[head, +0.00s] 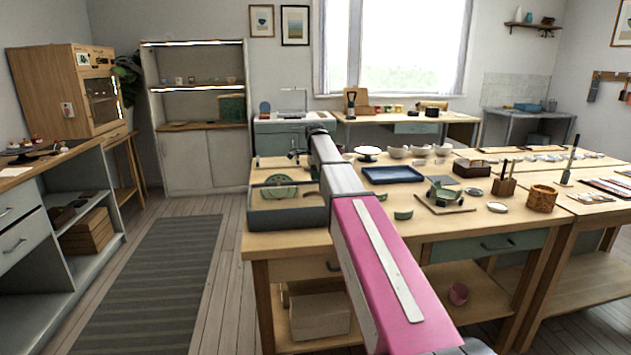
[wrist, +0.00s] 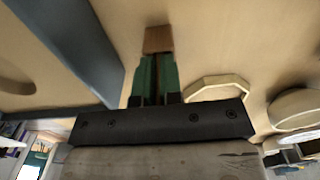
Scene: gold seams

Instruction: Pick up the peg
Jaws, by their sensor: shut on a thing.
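The peg (wrist: 157,40) shows in the wrist view as a brown wooden piece at the tips of my gripper (wrist: 156,72). My gripper's green fingers are shut on it. Its lower part between the fingers is mostly hidden. Pale wood lies behind the peg, and I cannot tell whether the peg touches it. In the head view my pink and grey arm reaches over the workbench (head: 450,220), and I cannot make out the peg there.
In the wrist view a grey-blue wall (wrist: 85,45) runs close on the left. A cream octagonal dish (wrist: 218,88) and a round pale dish (wrist: 298,107) lie to the right. In the head view a grey box (head: 287,215) and a blue tray (head: 393,174) stand on the bench.

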